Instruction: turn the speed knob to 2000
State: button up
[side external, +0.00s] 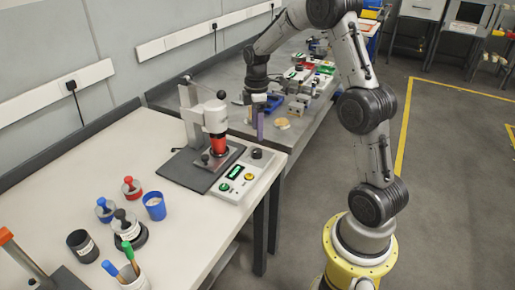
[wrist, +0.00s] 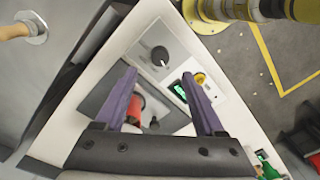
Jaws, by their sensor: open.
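The speed knob (side external: 256,154) is a black round knob at the far right corner of a light control panel (side external: 262,172). In the wrist view the knob (wrist: 159,54) shows a white pointer mark and lies just beyond the gap between the fingertips. The panel also has a green-lit display (side external: 236,172), a yellow button (side external: 248,177) and a green button (side external: 223,187); the display's digits are too small to read. My gripper (side external: 258,128) has purple fingers and points down above the table's far end, apart from the knob. In the wrist view my gripper (wrist: 157,76) is open and empty.
A press stand (side external: 190,115) with a red-and-white head stands left of the panel on a dark base (side external: 180,172). Stamps, a blue cup (side external: 154,206) and a pen cup (side external: 130,274) stand on the near table. A second bench (side external: 215,80) with fixtures lies behind.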

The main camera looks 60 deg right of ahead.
aim_at(258, 150)
notch_tip(258, 150, down, 8)
jog(key=shift+s+a+f, duration=0.1)
jog(key=shift+a, duration=0.05)
dwell(0.3)
grip_shut()
